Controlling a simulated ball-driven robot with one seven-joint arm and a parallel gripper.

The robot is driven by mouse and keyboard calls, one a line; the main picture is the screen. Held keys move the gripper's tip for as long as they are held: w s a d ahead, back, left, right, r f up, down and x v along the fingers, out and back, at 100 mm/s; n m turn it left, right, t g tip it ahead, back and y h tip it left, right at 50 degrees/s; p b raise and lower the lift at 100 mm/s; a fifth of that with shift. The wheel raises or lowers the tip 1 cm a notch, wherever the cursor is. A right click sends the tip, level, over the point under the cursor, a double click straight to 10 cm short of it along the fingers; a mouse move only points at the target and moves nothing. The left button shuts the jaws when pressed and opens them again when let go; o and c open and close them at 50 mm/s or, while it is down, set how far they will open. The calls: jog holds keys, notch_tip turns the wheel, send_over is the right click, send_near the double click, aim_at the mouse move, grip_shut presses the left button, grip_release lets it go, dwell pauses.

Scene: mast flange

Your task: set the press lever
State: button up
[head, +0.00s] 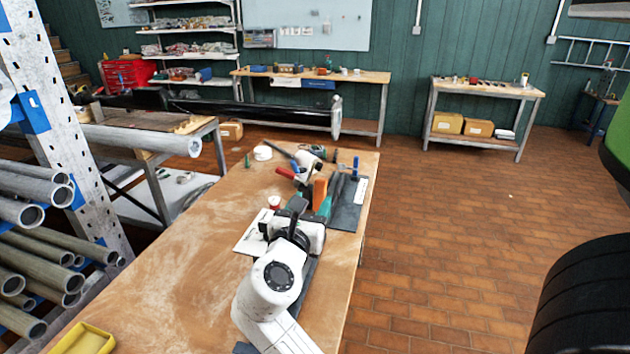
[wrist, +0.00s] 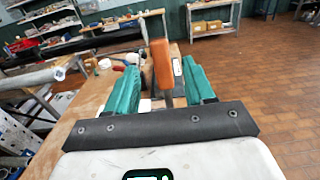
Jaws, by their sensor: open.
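The press lever has an orange handle that stands nearly upright on the workbench, seen in the head view (head: 320,191) and large in the wrist view (wrist: 162,66). A thin grey shaft shows under the handle in the wrist view. My gripper (wrist: 160,76) is open, with one teal finger on each side of the lever and a gap on both sides. In the head view my gripper (head: 313,203) is low over the bench beside the handle, and my wrist partly hides it. The lever's base is hidden.
The wooden workbench (head: 190,240) is clear at left, apart from a yellow tray (head: 85,339). Tools lie behind the lever, near a white roll (head: 262,153) and a blue-handled tool (head: 355,165). A dark plate (head: 347,214) lies at right. A pipe rack (head: 45,240) stands left.

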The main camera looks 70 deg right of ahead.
aim_at(319, 189)
jog(key=d, duration=0.3)
jog(key=d+p, duration=0.1)
jog(key=d, duration=0.5)
jog(key=shift+w+p, duration=0.35)
grip_shut()
